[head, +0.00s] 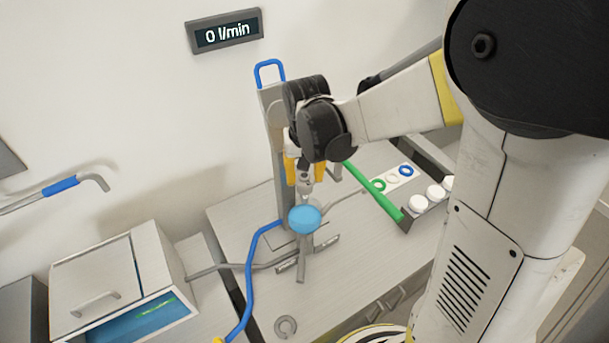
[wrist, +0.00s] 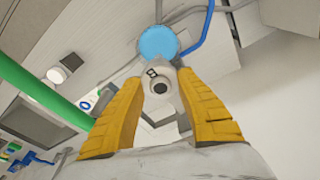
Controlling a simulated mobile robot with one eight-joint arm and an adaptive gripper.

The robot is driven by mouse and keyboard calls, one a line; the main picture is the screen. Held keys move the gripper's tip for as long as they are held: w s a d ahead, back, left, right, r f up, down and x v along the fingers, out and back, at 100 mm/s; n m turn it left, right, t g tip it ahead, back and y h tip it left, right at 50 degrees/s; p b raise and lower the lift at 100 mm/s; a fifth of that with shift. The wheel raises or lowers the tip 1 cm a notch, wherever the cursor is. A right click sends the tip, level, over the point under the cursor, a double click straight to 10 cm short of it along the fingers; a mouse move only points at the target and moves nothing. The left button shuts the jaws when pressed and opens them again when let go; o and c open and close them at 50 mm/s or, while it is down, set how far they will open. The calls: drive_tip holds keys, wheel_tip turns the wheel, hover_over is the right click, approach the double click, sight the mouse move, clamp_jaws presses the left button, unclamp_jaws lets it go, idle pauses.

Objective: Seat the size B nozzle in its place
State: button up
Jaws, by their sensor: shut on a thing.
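My gripper (head: 306,181) has its yellow fingers down beside the grey stand (head: 272,130). In the wrist view the gripper (wrist: 157,84) is shut on a small grey nozzle (wrist: 160,86) with a dark round opening and a mark that looks like a B. The nozzle also shows between the fingers in the head view (head: 307,184). A light blue round piece (head: 304,219) is just below the nozzle. It also shows past the nozzle in the wrist view (wrist: 158,42). I cannot tell whether the nozzle touches it. The nozzle's seat cannot be made out.
A green bar (head: 374,191) runs close to the gripper's right. A blue pipe (head: 250,275) and a blue-lined box (head: 120,280) are left. A grey ring (head: 285,327) lies in front. The display (head: 225,31) reads 0 l/min.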

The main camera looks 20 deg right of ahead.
drive_tip(key=shift+f, duration=0.15)
drive_tip(key=o, duration=1.3)
drive_tip(key=shift+r+p, duration=2.3)
drive_tip(key=shift+r, duration=1.25)
drive_tip(key=shift+f, duration=0.15)
drive_tip(key=shift+s+f+b, duration=0.25)
drive_tip(key=shift+f+b, duration=0.05)
drive_tip(key=shift+b, duration=0.55)
drive_tip(key=s+f+t+b, duration=0.2)
drive_tip(key=s+f+b, duration=0.2)
drive_tip(key=b, duration=0.4)
drive_tip(key=s+f+n+t+b, duration=0.1)
drive_tip(key=s+f+b, duration=0.4)
drive_tip(key=f+b, duration=0.2)
drive_tip(key=s+f+n+t+b, duration=0.1)
drive_tip(key=s+f+b, duration=0.4)
drive_tip(key=b, duration=0.5)
drive_tip(key=shift+s+f+t, duration=0.1)
drive_tip(key=shift+f+t, duration=0.3)
drive_tip(key=shift+t, duration=0.4)
